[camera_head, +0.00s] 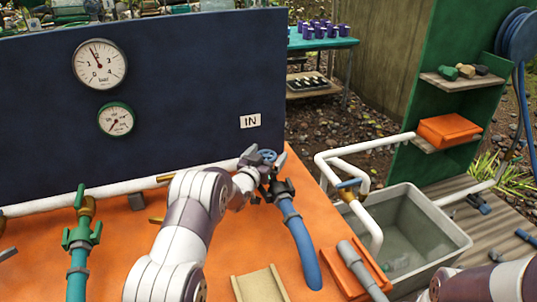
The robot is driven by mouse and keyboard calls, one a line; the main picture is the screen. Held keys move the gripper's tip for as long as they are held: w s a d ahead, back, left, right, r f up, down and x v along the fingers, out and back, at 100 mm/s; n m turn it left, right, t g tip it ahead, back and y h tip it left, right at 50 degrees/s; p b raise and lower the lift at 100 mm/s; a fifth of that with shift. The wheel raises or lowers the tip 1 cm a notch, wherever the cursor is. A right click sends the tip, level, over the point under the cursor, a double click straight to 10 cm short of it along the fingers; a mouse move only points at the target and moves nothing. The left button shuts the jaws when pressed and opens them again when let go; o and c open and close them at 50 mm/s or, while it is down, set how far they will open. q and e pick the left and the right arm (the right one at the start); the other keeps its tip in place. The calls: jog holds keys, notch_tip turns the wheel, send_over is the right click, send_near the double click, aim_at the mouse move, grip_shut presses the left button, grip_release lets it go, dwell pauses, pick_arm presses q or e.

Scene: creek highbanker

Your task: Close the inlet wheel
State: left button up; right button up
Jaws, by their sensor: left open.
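The blue inlet wheel (267,156) sits on the pipe fitting near the right end of the orange bench, below and right of the white "IN" label (250,121). My left gripper (264,159) is at the wheel, with its fingers open and one to each side of it in the picture. Whether the fingers touch the wheel I cannot tell. The gripper and wrist hide part of the valve and pipe. My right arm shows at the bottom right edge; its gripper is out of view.
A dark blue panel (180,70) with two gauges stands behind the orange bench (100,265). A green-handled valve (81,235) stands at left. A blue hose (301,245) comes down in front of the wheel. A grey tub (440,235) stands at right.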

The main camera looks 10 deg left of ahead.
pick_arm(q)
jog(key=shift+w+d, duration=0.1)
jog(key=shift+w, duration=0.55)
jog(key=c, duration=1)
jog(key=shift+o, duration=0.2)
jog(key=shift+h, duration=0.3)
